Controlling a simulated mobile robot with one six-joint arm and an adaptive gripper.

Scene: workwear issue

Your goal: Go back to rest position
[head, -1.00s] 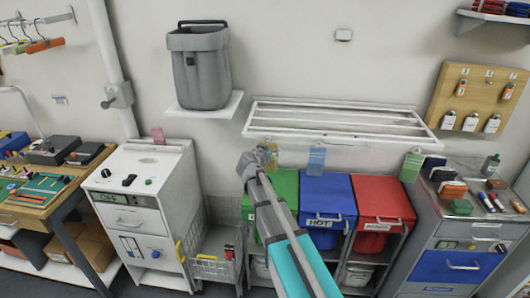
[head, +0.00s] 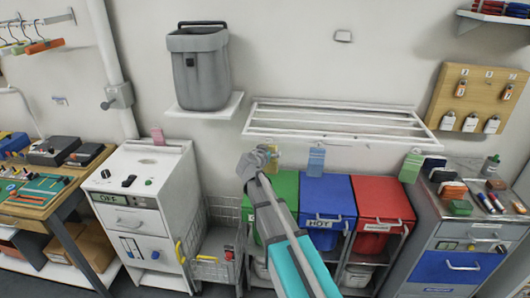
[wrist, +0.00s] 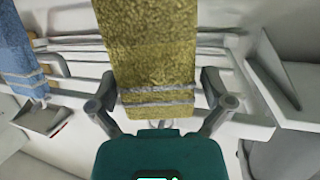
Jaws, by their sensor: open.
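My gripper (head: 262,158) is in front of the wall below the left end of the white rack (head: 338,133). It is open. In the wrist view, its two fingers (wrist: 162,92) stand apart on either side of a yellow cloth (wrist: 155,50) with grey stripes near one end. I see gaps between the fingers and the cloth. In the head view, the yellow cloth (head: 273,157) is small and partly hidden behind my gripper. How it is held up is not clear.
A blue cloth (head: 316,160) and a green cloth (head: 411,167) hang further right. Green (head: 285,190), blue (head: 327,195) and red (head: 383,200) bins stand below. A grey bin (head: 200,65) sits on a wall shelf. A white cabinet (head: 140,200) stands left.

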